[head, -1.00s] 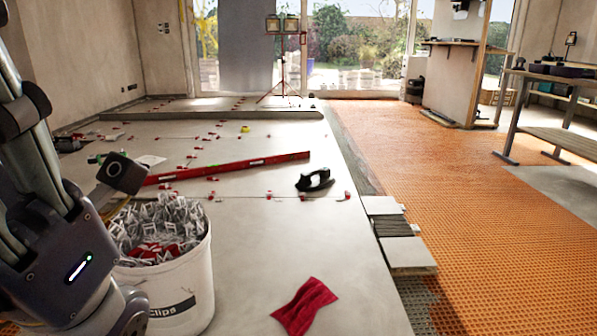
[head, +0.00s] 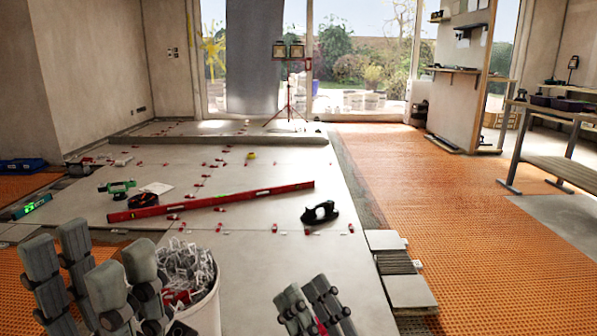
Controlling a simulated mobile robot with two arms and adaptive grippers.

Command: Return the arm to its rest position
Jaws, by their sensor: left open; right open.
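My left gripper (head: 92,272) is at the bottom left, fingers up and spread apart. It is open with nothing seen between its fingers, and it stands just left of the white bucket (head: 207,312), covering part of it. My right gripper (head: 311,306) shows at the bottom centre, low in the picture over the grey tiles. It is open, seen nearly edge-on. A bit of red shows between its fingers, likely the red cloth, which is otherwise hidden or out of view. Both arms behind the grippers are below the picture.
The bucket holds white and red clips (head: 186,268). A long red level (head: 235,199) and a black handled tool (head: 320,213) lie on the tiles. A tile stack (head: 408,291) borders the orange matting (head: 480,240) at right. A lamp tripod (head: 289,95) stands at the back.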

